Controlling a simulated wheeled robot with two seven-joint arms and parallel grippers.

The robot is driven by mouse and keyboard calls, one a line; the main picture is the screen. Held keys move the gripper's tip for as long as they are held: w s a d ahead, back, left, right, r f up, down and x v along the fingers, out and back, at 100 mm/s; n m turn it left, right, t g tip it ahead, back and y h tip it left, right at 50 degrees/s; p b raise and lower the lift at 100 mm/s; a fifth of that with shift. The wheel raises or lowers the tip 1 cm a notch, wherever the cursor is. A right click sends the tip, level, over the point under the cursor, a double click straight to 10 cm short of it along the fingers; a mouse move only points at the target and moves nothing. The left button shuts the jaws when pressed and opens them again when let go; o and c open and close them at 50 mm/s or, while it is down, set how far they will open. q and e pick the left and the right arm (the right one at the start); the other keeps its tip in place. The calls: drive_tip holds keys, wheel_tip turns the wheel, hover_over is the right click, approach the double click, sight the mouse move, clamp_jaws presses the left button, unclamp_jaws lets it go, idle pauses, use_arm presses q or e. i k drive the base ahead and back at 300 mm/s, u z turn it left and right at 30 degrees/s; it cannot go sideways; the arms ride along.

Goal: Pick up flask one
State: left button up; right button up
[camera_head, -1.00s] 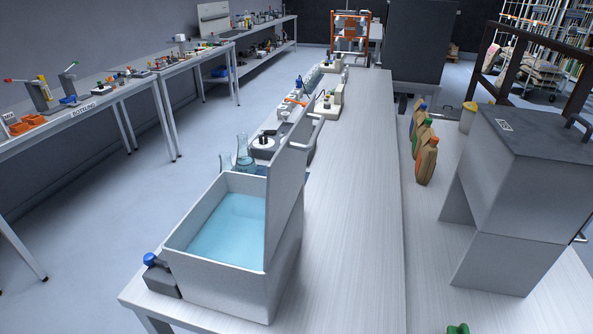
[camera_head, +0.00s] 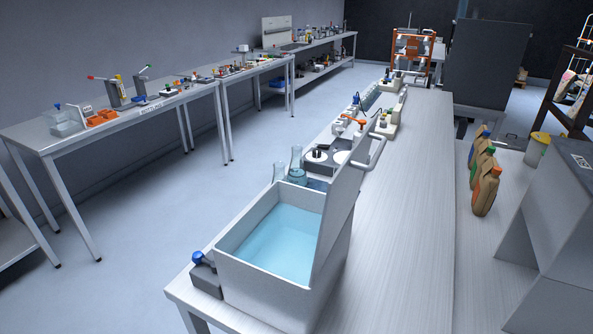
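Two clear glass flasks with bluish liquid stand close together on the bench, just behind the open water bath. One flask (camera_head: 296,162) is on the right and the other flask (camera_head: 279,174) is on the left, its lower part hidden by the bath. I cannot tell which of them is flask one. Neither of my grippers shows in the head view.
The white bath (camera_head: 262,280) holds blue water, and its raised lid (camera_head: 343,205) stands on the right side. A blue-knobbed grey unit (camera_head: 204,278) is beside it. Bottles (camera_head: 485,185) stand on the right bench.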

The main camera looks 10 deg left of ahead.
sight(296, 173)
drive_tip(key=k, duration=1)
drive_tip(key=u, duration=1.8)
drive_tip(key=i, duration=4.2)
drive_tip(key=z, duration=3.6)
drive_tip(key=i, duration=1.6)
